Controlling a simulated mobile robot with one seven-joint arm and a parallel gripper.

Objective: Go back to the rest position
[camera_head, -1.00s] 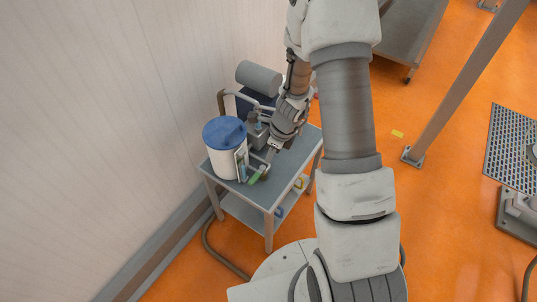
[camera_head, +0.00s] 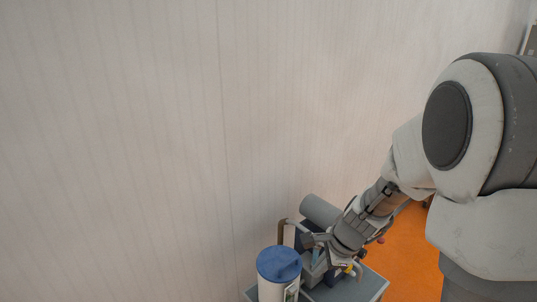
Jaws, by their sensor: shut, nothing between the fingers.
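My arm comes in from the right edge and reaches down-left over a small grey cart (camera_head: 374,286). My gripper (camera_head: 316,241) is at the end of the arm, just above the equipment on the cart, to the right of a white canister with a blue lid (camera_head: 279,264). It looks shut with nothing held; the fingers are small and hard to make out among the parts behind. The green-handled piece is not visible in this view.
A grey cylinder (camera_head: 320,210) on a dark blue unit and a bent tube frame (camera_head: 281,233) stand close behind my gripper. A pale panelled wall (camera_head: 130,130) rises behind the cart. Orange floor (camera_head: 403,256) shows right of the cart.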

